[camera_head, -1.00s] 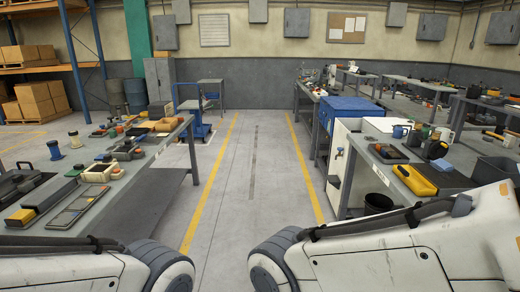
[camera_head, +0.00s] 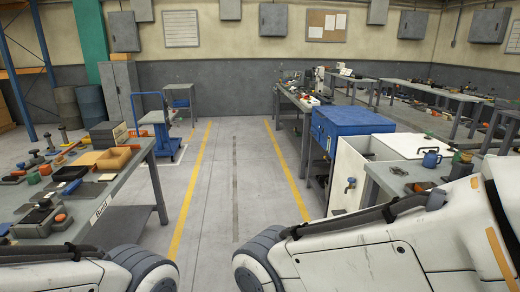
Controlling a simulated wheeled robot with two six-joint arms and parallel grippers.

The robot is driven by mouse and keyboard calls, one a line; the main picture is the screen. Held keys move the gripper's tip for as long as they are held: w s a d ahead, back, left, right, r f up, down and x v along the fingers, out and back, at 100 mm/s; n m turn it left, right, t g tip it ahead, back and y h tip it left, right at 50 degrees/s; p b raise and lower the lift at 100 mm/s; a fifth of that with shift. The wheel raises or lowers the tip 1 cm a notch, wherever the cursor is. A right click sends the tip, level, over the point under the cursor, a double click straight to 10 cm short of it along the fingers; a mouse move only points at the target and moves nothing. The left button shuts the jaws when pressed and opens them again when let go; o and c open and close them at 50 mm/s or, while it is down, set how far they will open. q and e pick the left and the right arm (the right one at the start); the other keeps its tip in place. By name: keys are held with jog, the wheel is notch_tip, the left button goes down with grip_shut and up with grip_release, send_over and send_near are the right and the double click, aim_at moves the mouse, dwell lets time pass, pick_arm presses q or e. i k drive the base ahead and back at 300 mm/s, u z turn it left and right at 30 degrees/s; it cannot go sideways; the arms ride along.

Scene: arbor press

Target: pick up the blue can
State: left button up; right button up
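I cannot make out a clear blue can. A blue mug-like vessel with a handle (camera_head: 431,159) stands on the right workbench (camera_head: 392,181). Parts of my two white arms fill the bottom of the view, the left one low and the right one larger. Neither gripper shows, and the arms hide parts of the nearby benches.
A clear grey aisle (camera_head: 234,180) between yellow floor lines runs ahead. A blue cabinet (camera_head: 345,121) and a white cabinet (camera_head: 347,171) border it on the right. A blue trolley (camera_head: 163,148) stands at the left beyond the left bench. More benches stand at the back right.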

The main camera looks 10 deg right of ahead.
aim_at(430, 158)
jog(key=z, duration=0.4)
jog(key=i, duration=1.95)
jog(key=z, duration=0.9)
jog(key=i, duration=1.75)
jog(key=z, duration=0.25)
